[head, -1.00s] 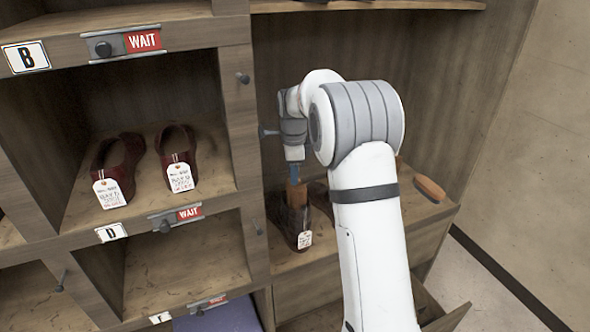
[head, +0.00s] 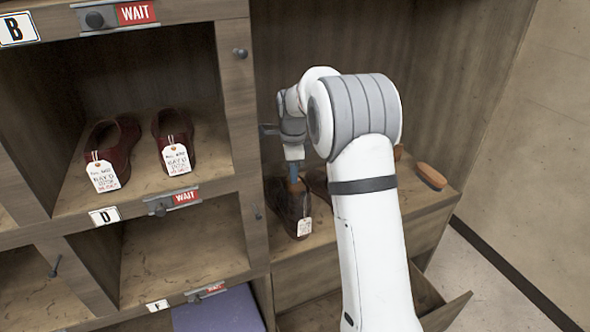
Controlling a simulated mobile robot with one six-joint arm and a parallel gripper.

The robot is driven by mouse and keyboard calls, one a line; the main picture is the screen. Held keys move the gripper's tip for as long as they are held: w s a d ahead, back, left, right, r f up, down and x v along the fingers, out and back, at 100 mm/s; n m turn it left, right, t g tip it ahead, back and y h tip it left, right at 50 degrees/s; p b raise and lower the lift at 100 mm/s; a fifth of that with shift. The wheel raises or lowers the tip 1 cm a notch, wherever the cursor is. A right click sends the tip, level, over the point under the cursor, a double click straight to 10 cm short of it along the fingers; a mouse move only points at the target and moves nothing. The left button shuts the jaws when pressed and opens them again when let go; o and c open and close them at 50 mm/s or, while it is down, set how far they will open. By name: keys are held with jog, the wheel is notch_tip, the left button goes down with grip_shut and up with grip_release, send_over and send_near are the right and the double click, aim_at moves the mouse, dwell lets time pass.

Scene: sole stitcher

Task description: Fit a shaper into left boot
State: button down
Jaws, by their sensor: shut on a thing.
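A dark brown boot (head: 284,208) with a white tag stands on the right-hand shelf, at the left in the picture. My gripper (head: 294,172) points down just above its opening and is shut on a wooden shaper (head: 297,187). Only the shaper's top shows; its lower part is hidden inside the boot. A second dark boot (head: 318,183) stands to the right, mostly hidden behind my arm.
A brush (head: 432,176) with an orange-brown back lies on the shelf right of my arm. An open drawer (head: 446,312) sticks out below. A divider (head: 240,120) with a knob stands left. Dark red shoes (head: 112,150) fill the neighbouring cubby.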

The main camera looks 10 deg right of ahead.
jog(key=c, duration=1.1)
grip_release()
